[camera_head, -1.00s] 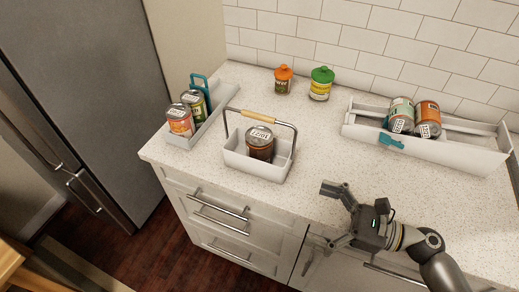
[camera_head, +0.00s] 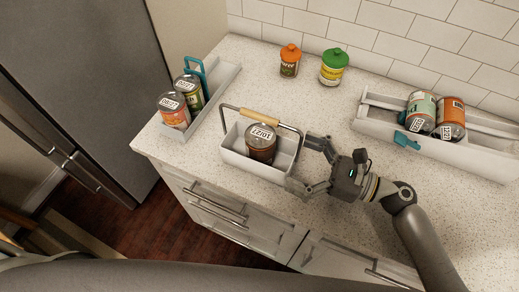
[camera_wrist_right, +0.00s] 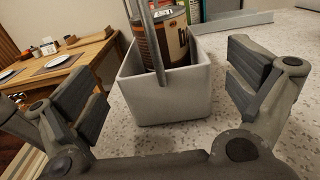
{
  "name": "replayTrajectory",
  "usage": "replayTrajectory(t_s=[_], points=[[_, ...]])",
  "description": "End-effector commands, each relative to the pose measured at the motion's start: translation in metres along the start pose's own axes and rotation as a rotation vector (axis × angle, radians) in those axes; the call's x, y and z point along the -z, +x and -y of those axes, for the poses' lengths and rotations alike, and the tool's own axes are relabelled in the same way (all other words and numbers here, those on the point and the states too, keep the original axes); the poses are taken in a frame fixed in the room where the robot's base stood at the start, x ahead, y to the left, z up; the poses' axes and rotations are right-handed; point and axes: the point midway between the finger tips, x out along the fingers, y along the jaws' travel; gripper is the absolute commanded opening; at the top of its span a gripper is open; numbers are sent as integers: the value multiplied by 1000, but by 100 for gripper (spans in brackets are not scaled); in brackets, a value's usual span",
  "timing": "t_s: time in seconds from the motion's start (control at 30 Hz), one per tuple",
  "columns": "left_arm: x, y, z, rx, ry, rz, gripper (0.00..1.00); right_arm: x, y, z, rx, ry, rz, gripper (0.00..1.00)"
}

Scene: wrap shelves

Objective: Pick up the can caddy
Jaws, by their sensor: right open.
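The can caddy (camera_head: 231,156) is a white open box with a grey metal hoop and a wooden grip (camera_head: 260,116). It stands on the counter near its front edge with one brown can (camera_head: 261,145) inside. My right gripper (camera_head: 306,166) is open just right of the caddy, its fingers pointing at the caddy's right end. In the right wrist view the caddy (camera_wrist_right: 168,97) is ahead, between and beyond the two open fingers (camera_wrist_right: 165,85), with the can (camera_wrist_right: 163,42) and part of the hoop above it. My left gripper is out of view.
A grey tray (camera_head: 222,88) with two cans and a teal handle stands left of the caddy. A white shelf bin (camera_head: 480,154) with two cans lies at the right. Orange-lidded (camera_head: 290,62) and green-lidded (camera_head: 333,68) jars stand at the back. The counter between is clear.

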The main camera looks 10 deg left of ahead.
Motion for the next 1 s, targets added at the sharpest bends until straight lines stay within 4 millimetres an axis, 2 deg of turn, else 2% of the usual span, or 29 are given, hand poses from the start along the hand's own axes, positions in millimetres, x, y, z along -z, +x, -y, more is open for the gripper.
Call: replayTrajectory(t_s=[0.17, 0.4, 0.7, 1.0], points=[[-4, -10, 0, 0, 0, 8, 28, -4, 17, 0, 1, 0, 2, 100], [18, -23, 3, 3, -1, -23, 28, -2, 50, -2, 1, 0, 1, 100], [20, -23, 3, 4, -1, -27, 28, 1, 55, -2, 1, -1, 0, 100], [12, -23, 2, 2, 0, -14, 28, 1, 55, -2, 0, 0, -1, 61]])
